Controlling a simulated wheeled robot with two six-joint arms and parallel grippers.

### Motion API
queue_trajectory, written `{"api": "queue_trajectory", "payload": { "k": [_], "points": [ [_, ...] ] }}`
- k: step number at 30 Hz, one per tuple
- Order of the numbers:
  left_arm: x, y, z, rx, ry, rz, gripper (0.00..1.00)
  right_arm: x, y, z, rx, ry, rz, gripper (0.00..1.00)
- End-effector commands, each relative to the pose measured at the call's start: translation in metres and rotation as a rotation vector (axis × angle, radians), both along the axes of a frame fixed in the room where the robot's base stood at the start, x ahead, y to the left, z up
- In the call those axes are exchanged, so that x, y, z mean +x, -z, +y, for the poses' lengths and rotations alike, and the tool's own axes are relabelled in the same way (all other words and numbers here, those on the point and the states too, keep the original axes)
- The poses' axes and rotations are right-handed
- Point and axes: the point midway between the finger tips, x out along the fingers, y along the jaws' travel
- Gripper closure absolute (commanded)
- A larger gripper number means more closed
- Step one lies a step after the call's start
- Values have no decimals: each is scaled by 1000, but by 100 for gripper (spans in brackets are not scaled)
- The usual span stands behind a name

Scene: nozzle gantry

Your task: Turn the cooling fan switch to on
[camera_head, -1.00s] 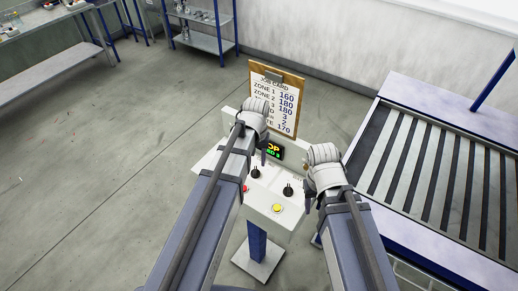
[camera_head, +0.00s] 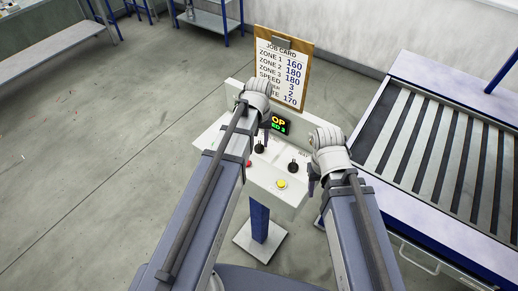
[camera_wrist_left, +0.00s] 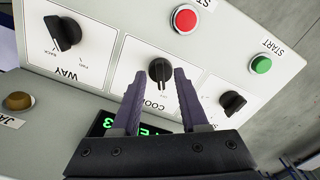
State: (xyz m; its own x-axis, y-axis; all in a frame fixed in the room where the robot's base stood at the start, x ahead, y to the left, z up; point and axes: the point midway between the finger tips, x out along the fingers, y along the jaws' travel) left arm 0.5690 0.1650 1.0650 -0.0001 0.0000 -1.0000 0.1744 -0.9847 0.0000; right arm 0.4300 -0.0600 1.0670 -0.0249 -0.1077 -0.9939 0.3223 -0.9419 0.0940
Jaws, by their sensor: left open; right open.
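The control panel (camera_head: 262,178) has black rotary knobs. In the left wrist view, the middle knob (camera_wrist_left: 159,69) sits on a white plate whose label begins "COO", the rest covered by my finger. In the head view, my left gripper (camera_head: 267,134) is over the panel's back part. My right gripper (camera_head: 312,186) is open beside the panel's right edge.
Near the middle knob are a "WAY" knob (camera_wrist_left: 63,32), another black knob (camera_wrist_left: 232,103), a red button (camera_wrist_left: 185,18), a green start button (camera_wrist_left: 261,64) and an amber button (camera_wrist_left: 18,100). A job card (camera_head: 282,73) stands behind the panel. A slatted conveyor (camera_head: 440,150) is at right.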

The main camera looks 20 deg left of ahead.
Motion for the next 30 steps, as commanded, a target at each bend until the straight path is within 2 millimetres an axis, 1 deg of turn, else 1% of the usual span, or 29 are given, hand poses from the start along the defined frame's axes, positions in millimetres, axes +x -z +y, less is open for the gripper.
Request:
{"api": "queue_trajectory", "payload": {
  "k": [1,3,6,14,25,26,30],
  "points": [
    [0,11,0,0,0,0,56,0,11,0,0,-2,0,50],
    [0,16,0,0,0,0,56,0,15,0,-1,-3,0,50],
    [0,18,0,0,0,0,56,0,18,0,-1,-4,0,50],
    [0,17,0,0,0,0,56,0,17,0,-1,-5,0,50],
    [0,17,0,0,0,0,98,0,17,0,-1,-4,0,50],
    [0,17,0,0,0,0,100,0,17,0,-1,-4,0,50],
    [0,17,0,0,0,0,100,0,17,0,-1,-4,0,50]
  ]
}}
